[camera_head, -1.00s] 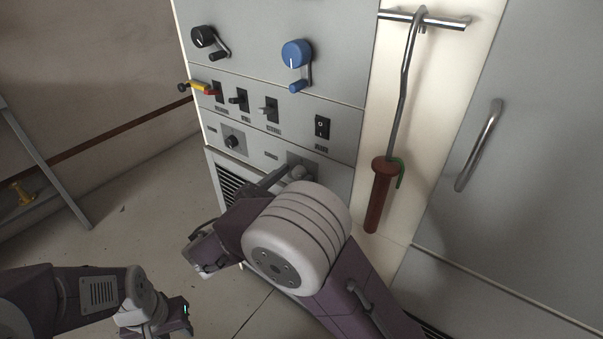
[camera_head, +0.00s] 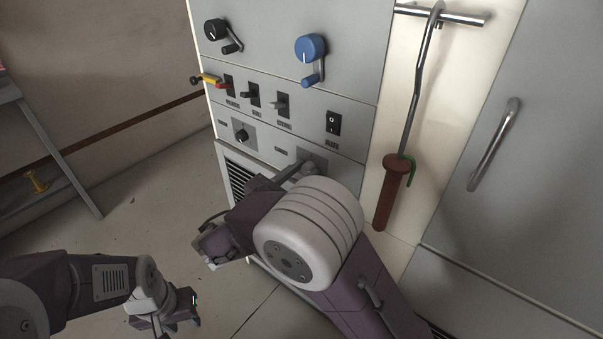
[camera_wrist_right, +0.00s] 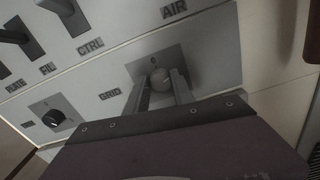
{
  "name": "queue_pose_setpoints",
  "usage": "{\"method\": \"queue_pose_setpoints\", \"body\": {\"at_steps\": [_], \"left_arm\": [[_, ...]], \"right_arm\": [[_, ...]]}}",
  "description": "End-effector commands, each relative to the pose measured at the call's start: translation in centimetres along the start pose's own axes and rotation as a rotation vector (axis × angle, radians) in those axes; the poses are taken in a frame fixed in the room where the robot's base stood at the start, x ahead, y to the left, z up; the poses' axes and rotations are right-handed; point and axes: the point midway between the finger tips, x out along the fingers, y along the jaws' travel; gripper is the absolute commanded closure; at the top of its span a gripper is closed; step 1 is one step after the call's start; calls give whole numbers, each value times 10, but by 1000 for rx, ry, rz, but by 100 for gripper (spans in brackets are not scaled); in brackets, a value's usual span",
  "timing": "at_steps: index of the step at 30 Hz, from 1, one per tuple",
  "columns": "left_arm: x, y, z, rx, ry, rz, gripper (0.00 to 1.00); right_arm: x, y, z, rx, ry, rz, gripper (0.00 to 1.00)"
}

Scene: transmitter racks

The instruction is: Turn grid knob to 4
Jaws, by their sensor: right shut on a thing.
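The grid knob (camera_wrist_right: 160,79) is a small round grey knob on a darker square plate, beside the printed label GRID (camera_wrist_right: 109,94). My right gripper (camera_wrist_right: 159,84) has one finger on each side of the knob and is shut on it. The knob's pointer mark and the number it points to cannot be read. In the head view my right gripper (camera_head: 300,170) reaches the panel, and my arm hides part of the plate (camera_head: 313,158). My left gripper (camera_head: 190,308) hangs low at the left, away from the panel; its jaw opening is unclear.
A black knob (camera_head: 241,135) sits left of the grid knob, with switches (camera_head: 280,104) above. Black (camera_head: 216,30) and blue (camera_head: 310,48) cranks are higher. A red-handled hooked rod (camera_head: 393,190) hangs at right.

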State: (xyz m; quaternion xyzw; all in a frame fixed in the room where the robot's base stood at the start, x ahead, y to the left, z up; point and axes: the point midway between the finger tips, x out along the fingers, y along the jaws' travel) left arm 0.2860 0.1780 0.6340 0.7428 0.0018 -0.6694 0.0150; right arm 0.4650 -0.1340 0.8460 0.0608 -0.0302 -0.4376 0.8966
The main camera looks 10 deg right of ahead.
Motion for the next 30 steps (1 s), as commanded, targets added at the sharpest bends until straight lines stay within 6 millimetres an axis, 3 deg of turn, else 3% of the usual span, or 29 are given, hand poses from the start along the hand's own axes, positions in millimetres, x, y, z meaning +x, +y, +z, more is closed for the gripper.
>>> {"method": "queue_pose_setpoints", "body": {"at_steps": [18,30], "left_arm": [[21,0,2,0,0,0,64],[34,-1,4,0,0,0,64]], "right_arm": [[0,-2,-4,545,1,-1,100],[0,-3,-3,767,1,-1,100]]}}
